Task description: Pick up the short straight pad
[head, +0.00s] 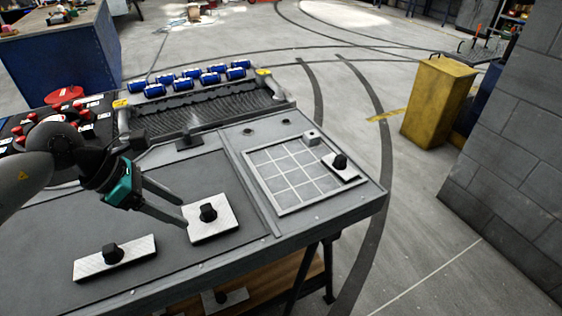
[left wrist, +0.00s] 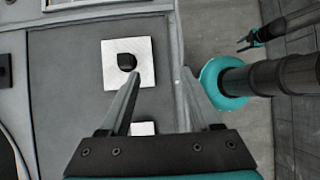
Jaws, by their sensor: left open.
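A short, squarish pale pad (head: 227,222) with a black knob on top lies flat on the grey workbench. It also shows in the left wrist view (left wrist: 109,74). My left gripper (head: 185,214) is open and empty, with its fingertips at the pad's left side in the head view. In the left wrist view, one finger overlaps the pad's lower right part, and the knob sits left of the gap between the fingertips (left wrist: 160,76). My right gripper (left wrist: 246,43) shows small at the upper right; its jaw state is unclear.
A longer pale pad (head: 90,268) with a black knob lies at the front left. Another knobbed pad (head: 350,177) and a small block (head: 312,137) sit at the gridded frame (head: 280,213). Bench surface between is clear.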

